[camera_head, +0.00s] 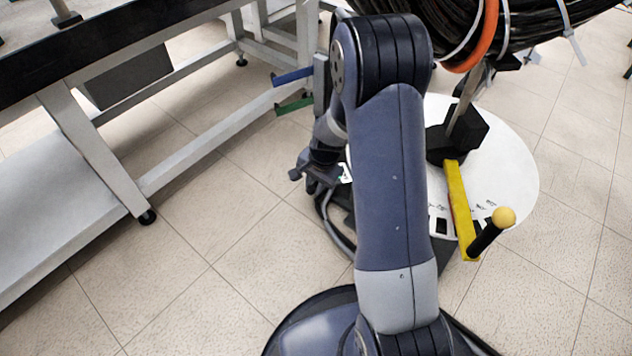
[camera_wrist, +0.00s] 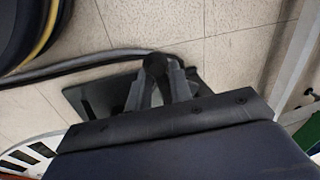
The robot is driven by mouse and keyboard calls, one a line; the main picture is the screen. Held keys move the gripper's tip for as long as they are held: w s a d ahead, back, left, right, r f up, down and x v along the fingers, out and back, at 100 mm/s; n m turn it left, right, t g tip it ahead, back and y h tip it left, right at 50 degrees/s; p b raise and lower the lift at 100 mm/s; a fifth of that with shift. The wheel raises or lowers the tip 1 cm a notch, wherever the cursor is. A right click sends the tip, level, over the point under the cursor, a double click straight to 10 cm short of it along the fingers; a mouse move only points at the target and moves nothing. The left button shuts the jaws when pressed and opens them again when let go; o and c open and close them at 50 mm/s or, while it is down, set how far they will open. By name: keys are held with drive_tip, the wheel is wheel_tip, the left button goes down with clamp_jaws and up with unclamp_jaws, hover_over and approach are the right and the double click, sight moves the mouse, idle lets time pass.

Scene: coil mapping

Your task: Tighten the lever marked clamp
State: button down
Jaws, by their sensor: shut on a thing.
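My gripper (camera_wrist: 160,76) shows in the middle of the wrist view, with its two grey fingers closed on a dark rounded knob (camera_wrist: 155,62). This knob looks like the end of a lever; no clamp marking is readable on it. In the head view my gripper (camera_head: 312,174) is low on the left of my arm, largely in shadow and partly hidden by it. A blue lever (camera_head: 293,76) and a green lever (camera_head: 294,106) stick out to the left above it. My gripper is apart from both.
A white disc (camera_head: 515,165) with dark slots bears a yellow crank arm (camera_head: 460,210) with a black, yellow-tipped handle (camera_head: 490,232). A black cable coil (camera_head: 540,15) hangs above. A table frame (camera_head: 90,150) stands left. Tiled floor (camera_head: 220,250) is clear between.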

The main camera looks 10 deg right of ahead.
drive_tip(key=shift+a, duration=0.1)
drive_tip(key=c, duration=1.4)
unclamp_jaws()
drive_tip(key=shift+o, duration=0.2)
wheel_tip(320, 180, up, 11)
drive_tip(key=s+d+p, duration=0.1)
drive_tip(key=p, duration=0.3)
drive_tip(key=shift+s+d+f, duration=0.15)
drive_tip(key=shift+s+d, duration=0.05)
drive_tip(key=shift+s, duration=0.05)
drive_tip(key=f+b, duration=0.1)
drive_tip(key=f, duration=0.2)
drive_tip(key=w+a+f+b, duration=0.1)
drive_tip(key=f, duration=0.3)
drive_tip(key=f+b, duration=0.2)
drive_tip(key=f, duration=0.1)
drive_tip(key=shift+w+a+f, duration=0.15)
drive_tip(key=shift+w+f, duration=0.1)
drive_tip(key=shift+f, duration=0.3)
drive_tip(key=shift+s+d+r+n+b, duration=0.15)
drive_tip(key=shift+d+r+n+b, duration=0.05)
drive_tip(key=shift+n+b, duration=0.3)
drive_tip(key=shift+a+r, duration=0.1)
